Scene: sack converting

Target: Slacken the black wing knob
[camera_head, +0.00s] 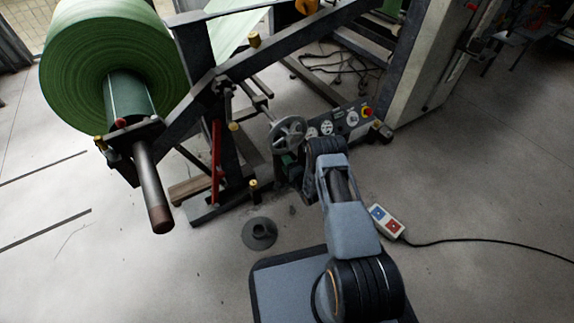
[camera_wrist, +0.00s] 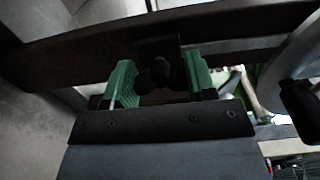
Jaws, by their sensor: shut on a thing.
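The black wing knob (camera_wrist: 160,72) shows dark in the wrist view, between the two green fingers of my gripper (camera_wrist: 161,82). It sits below a dark beam of the machine frame. My gripper is shut on the knob; the exact contact is hard to see in the shadow. In the head view my arm reaches forward to the machine frame beside the handwheel, and the knob itself is hidden there.
A grey handwheel (camera_head: 288,133) stands close by my wrist. A control panel (camera_head: 345,122) is just behind. A large green roll (camera_head: 110,60) hangs at left on a protruding shaft (camera_head: 152,190). A corded pendant (camera_head: 386,220) lies on the floor at right.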

